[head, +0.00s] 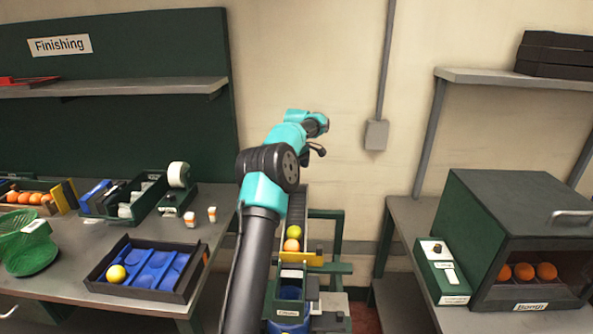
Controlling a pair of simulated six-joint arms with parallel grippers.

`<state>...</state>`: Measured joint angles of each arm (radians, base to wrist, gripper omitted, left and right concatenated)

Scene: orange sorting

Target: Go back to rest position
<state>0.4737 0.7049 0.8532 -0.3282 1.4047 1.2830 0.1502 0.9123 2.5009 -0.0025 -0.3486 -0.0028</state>
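One arm of mine, teal and black, rises from the bottom just left of centre in the head view and leans up and to the right. I take it for my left arm. Its gripper end (318,149) is small and dark, in front of the wall and above the chute; its finger opening cannot be made out, and I see nothing held in it. My other arm and gripper are not in view.
The left bench (80,237) holds a green mesh basket (30,252), several oranges (24,197), small bins (149,203) and a tape roll (178,174). A dark green cabinet (515,199) with oranges (525,271) inside stands right. Wall shelves overhang both sides.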

